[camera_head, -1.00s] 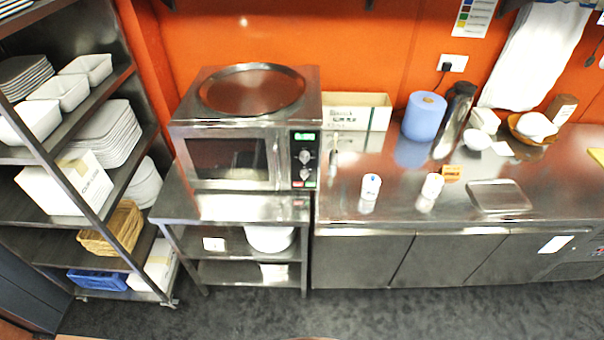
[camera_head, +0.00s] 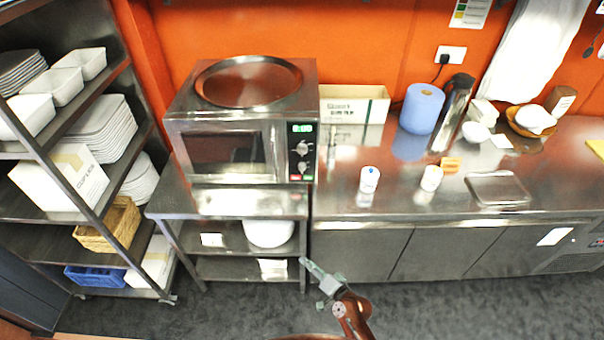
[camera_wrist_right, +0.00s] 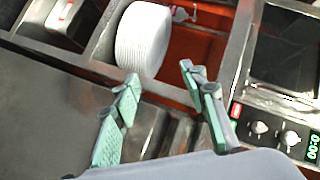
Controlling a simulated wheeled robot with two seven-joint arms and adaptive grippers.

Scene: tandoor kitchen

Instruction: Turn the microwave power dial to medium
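The steel microwave (camera_head: 228,150) stands on a steel stand left of the counter. Its black control panel (camera_head: 302,152) has a green lit display and two round dials, an upper one (camera_head: 302,148) and a lower one (camera_head: 302,167). Which is the power dial I cannot tell. My right gripper (camera_head: 308,266) is low in front of the stand, below and well apart from the panel. In the right wrist view, its two green-padded fingers (camera_wrist_right: 160,110) are spread with nothing between them, and the dials (camera_wrist_right: 275,133) show at the right. My left gripper is not in view.
A round steel tray (camera_head: 248,82) lies on top of the microwave. A rack (camera_head: 75,130) with dishes stands at the left. The counter (camera_head: 400,200) at the right holds two small white cups and a blue roll (camera_head: 421,108). Floor in front is clear.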

